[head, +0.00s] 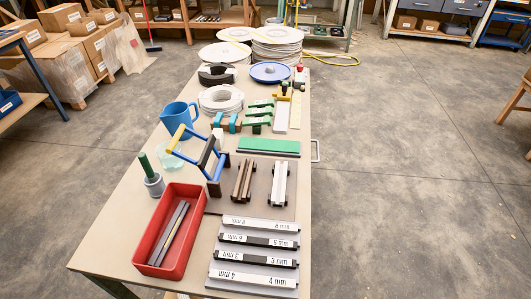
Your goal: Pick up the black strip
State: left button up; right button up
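Two dark strips (168,238) lie lengthwise side by side in the red bin (201,204) at the table's front left; one looks greyer. In the grey rack (212,258) to the right, two black bars carry white labels, one marked 5 mm (258,241) and one marked 3 mm (254,260). White bars marked 8 mm (261,223) and 4 mm (252,278) lie behind and in front of them. I cannot tell which dark piece is the black strip. Neither of my grippers is in view.

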aim_at(282, 263)
jog(key=l+u, duration=0.6)
jog(key=u, duration=0.25)
jog(key=k+l+u, duration=0.1)
jog(key=l+u, duration=0.3)
jog(key=k+l+u, duration=0.1)
jog(key=u, duration=0.3)
jog(key=l+u, duration=0.3)
